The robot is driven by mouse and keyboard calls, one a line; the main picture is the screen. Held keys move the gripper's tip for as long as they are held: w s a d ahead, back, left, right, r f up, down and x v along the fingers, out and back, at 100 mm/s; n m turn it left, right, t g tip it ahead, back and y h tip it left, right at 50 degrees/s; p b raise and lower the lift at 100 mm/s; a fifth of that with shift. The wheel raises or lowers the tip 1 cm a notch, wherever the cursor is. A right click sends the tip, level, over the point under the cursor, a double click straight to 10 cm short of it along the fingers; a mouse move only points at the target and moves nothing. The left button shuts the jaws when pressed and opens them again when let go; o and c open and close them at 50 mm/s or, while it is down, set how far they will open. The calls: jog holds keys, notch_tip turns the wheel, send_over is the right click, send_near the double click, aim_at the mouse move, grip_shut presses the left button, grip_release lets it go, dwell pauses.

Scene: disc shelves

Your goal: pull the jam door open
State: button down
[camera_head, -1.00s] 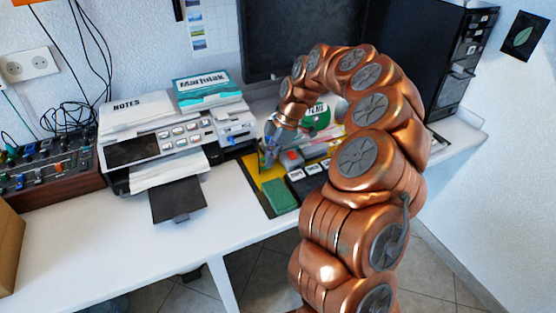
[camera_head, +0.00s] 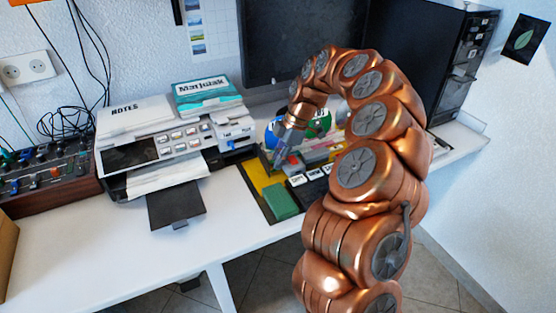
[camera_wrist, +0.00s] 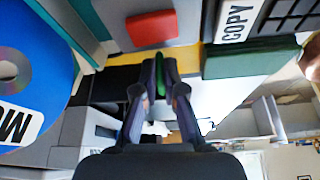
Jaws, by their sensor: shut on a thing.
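My gripper (camera_head: 281,158) reaches down onto the low machine at the back of the desk. In the wrist view its two dark fingers (camera_wrist: 161,78) are shut on a narrow green piece (camera_wrist: 161,85), which looks like a tab or handle. I cannot tell for certain which panel is the jam door, or how far it stands open. The machine shows a grey part with a red block (camera_wrist: 151,27), a yellow strip (camera_head: 262,180) and a green block (camera_head: 282,202). The green block also shows in the wrist view (camera_wrist: 250,58). My arm hides part of the machine.
A blue disc (camera_wrist: 22,75) fills the wrist view's left side. A white printer (camera_head: 170,150) with an extended tray (camera_head: 176,205) stands left of the machine. A dark monitor (camera_head: 285,40) is behind, a black tower (camera_head: 440,65) right. The front desk surface is clear.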

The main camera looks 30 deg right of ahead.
jog(key=shift+w+r, duration=0.1)
jog(key=shift+w, duration=0.05)
jog(key=c, duration=1.3)
grip_release()
jog(key=shift+o, duration=0.2)
jog(key=v, duration=1.2)
jog(key=shift+a, duration=0.1)
